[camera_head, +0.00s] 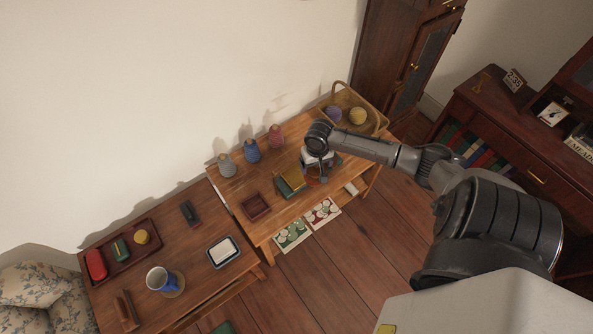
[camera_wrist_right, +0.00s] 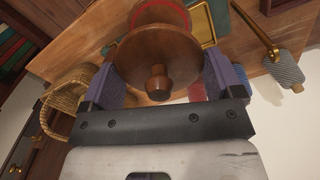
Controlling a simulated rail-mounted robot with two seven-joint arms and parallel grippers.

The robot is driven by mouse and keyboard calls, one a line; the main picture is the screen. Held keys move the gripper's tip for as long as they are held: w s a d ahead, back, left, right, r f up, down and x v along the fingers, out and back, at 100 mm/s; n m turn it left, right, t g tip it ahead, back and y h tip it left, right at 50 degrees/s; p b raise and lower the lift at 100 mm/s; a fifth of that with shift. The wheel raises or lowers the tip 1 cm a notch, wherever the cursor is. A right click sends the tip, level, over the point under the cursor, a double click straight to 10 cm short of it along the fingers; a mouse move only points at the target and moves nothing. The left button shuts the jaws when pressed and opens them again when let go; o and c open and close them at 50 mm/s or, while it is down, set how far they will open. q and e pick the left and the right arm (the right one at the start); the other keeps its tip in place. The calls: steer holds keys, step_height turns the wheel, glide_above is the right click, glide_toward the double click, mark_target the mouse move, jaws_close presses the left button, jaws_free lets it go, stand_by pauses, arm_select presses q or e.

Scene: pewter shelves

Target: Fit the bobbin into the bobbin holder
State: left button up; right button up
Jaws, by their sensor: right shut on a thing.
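The bobbin (camera_wrist_right: 152,58), with turned wooden ends and red thread, sits between the fingers of my right gripper (camera_wrist_right: 160,85) in the right wrist view. The gripper is shut on it, with one wooden end and its knob facing the camera. In the head view my right gripper (camera_head: 318,174) is over the light wooden table, and a reddish bit of the bobbin shows under it. I cannot pick out the bobbin holder for certain. A brass rod (camera_wrist_right: 254,25) beside a grey wound piece (camera_wrist_right: 284,72) shows at the right of the wrist view. My left gripper is not in view.
Grey (camera_head: 226,166), blue (camera_head: 252,151) and pink (camera_head: 276,137) cones stand along the wall. A wicker basket (camera_head: 374,113) is at the back right. A dark square tray (camera_head: 255,207) lies at the left.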

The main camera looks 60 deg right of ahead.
steer(key=shift+w+d+f+b, duration=0.15)
steer(key=shift+w+f+b, duration=0.3)
steer(key=shift+w+f, duration=0.95)
steer(key=shift+w+d+f+b, duration=0.15)
steer(key=shift+w+f+b, duration=0.25)
steer(key=shift+w+f, duration=1.05)
steer(key=shift+w+d+f+b, duration=0.15)
steer(key=shift+w+f+b, duration=0.3)
steer(key=shift+w+f, duration=0.95)
steer(key=shift+s+f, duration=0.15)
steer(key=shift+f, duration=0.05)
steer(key=shift+f, duration=0.1)
steer(key=o, duration=0.7)
